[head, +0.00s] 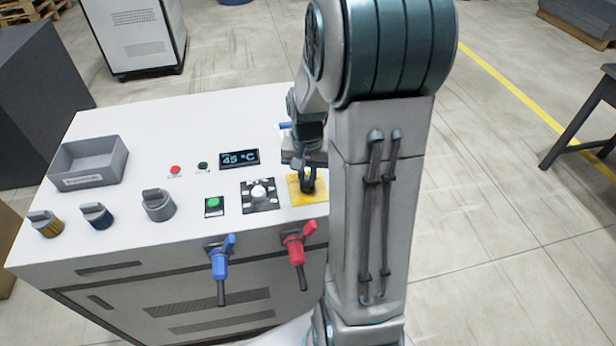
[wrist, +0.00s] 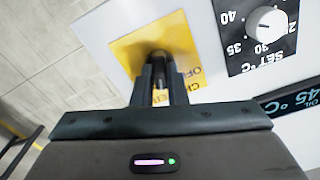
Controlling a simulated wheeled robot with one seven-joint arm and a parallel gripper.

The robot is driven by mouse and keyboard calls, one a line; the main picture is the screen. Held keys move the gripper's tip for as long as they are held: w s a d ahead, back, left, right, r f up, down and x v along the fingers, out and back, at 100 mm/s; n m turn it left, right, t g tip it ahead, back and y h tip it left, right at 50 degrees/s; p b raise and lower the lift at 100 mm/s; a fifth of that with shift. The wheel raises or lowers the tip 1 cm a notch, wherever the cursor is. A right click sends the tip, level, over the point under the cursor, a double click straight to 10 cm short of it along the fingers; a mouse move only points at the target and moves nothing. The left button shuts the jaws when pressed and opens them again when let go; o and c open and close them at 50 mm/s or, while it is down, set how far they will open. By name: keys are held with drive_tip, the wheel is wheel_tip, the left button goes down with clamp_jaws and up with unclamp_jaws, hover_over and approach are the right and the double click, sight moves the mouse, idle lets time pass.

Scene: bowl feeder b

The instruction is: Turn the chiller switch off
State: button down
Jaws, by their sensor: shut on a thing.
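The chiller switch (wrist: 159,56) is a dark handle on a yellow plate (wrist: 128,48) with lettering that partly reads OFF. The plate (head: 320,196) also shows in the head view, at the right end of the white chiller top. My gripper (wrist: 160,80) is shut on the switch, with its two dark fingers on either side of the handle. In the head view my gripper (head: 308,178) reaches down onto the plate. The fingers hide most of the handle and part of the lettering, so I cannot tell the switch's setting.
Left of the plate is a white set-temperature dial (head: 259,193), then a green button (head: 213,203). A display (head: 239,158) reads 45 °C. Blue (head: 220,260) and red (head: 296,247) valve handles stick out in front. A grey tray (head: 88,163) and several knobs stand at left.

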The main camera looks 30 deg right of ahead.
sight(307, 181)
drive_tip(key=n+b, duration=0.1)
drive_tip(key=n, duration=0.5)
drive_tip(key=shift+n, duration=0.3)
drive_tip(key=n, duration=0.6)
drive_tip(key=shift+n, duration=0.3)
drive_tip(key=c, duration=1.4)
unclamp_jaws()
drive_tip(key=shift+b, duration=0.3)
drive_tip(key=shift+c, duration=0.2)
wheel_tip(307, 181, up, 14)
